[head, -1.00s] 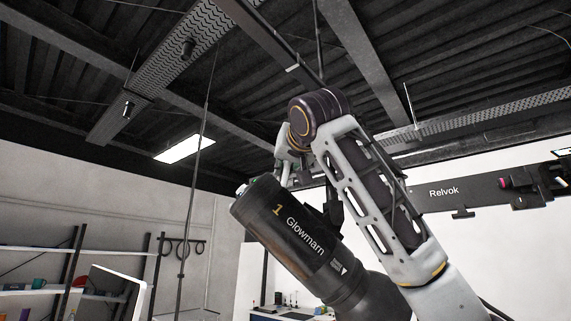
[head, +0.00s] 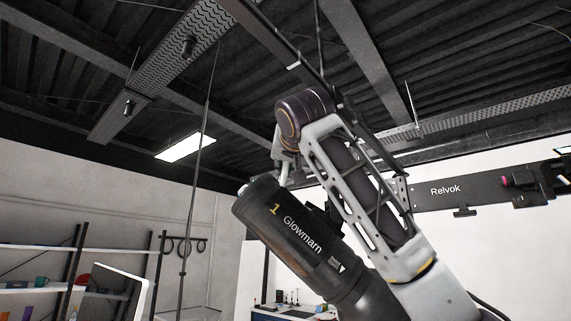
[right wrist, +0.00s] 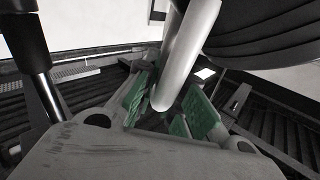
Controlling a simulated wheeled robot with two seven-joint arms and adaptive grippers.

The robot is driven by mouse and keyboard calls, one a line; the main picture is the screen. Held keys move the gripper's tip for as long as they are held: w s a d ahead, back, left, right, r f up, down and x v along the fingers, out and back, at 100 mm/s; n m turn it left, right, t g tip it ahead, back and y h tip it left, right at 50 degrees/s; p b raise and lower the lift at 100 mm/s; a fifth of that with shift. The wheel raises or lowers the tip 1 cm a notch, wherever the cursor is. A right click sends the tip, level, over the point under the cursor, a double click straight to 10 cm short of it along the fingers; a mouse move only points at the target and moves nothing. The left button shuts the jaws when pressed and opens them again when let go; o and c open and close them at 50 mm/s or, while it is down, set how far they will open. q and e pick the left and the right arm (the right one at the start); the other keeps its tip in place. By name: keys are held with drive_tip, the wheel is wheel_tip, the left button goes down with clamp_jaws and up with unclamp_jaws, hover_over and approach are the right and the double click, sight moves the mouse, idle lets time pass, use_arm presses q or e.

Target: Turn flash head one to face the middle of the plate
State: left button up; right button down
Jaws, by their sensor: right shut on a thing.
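Flash head one (head: 300,240) is a black cylinder marked "1 Glowmarn", tilted with its upper end to the left. Its lower end runs down to the right, partly behind my right arm. My right gripper is mostly hidden behind it in the head view. In the right wrist view, the green-padded fingers of my right gripper (right wrist: 172,108) are shut around a pale bar (right wrist: 182,62), which looks like the head's handle. A dark ribbed body, probably the flash head (right wrist: 270,35), fills the upper right there. The plate and my left gripper are not in view.
A dark rail marked "Relvok" (head: 445,191) runs along the right. A thin vertical pole (head: 195,190) and wall shelves (head: 40,248) stand at the left. Dark beams cross the ceiling above my arm.

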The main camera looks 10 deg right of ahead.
drive_tip(key=shift+d+r, duration=0.1)
drive_tip(key=shift+r, duration=0.15)
drive_tip(key=shift+w+m+h, duration=0.3)
drive_tip(key=shift+m+h, duration=0.1)
drive_tip(key=shift+h, duration=0.1)
drive_tip(key=shift+w+h, duration=0.25)
drive_tip(key=shift+h, duration=0.05)
idle(0.4)
drive_tip(key=c, duration=1.6)
unclamp_jaws()
drive_tip(key=shift+o, duration=0.7)
drive_tip(key=shift+w+f, duration=0.1)
drive_tip(key=shift+f, duration=0.1)
drive_tip(key=shift+s+a+f+b, duration=0.15)
drive_tip(key=shift+s+b, duration=0.25)
drive_tip(key=shift+s, duration=0.35)
drive_tip(key=shift+s+a+r+b, duration=0.15)
drive_tip(key=shift+s+b, duration=0.25)
drive_tip(key=shift+s, duration=0.35)
drive_tip(key=shift+s+a+b, duration=0.2)
drive_tip(key=shift+s+b, duration=0.15)
drive_tip(key=shift+s, duration=0.6)
drive_tip(key=shift+s+a+b, duration=0.2)
drive_tip(key=shift+s+b, duration=0.2)
drive_tip(key=shift+s, duration=0.6)
drive_tip(key=shift+s+a+b, duration=0.2)
drive_tip(key=shift+s+b, duration=0.15)
drive_tip(key=shift+s, duration=0.6)
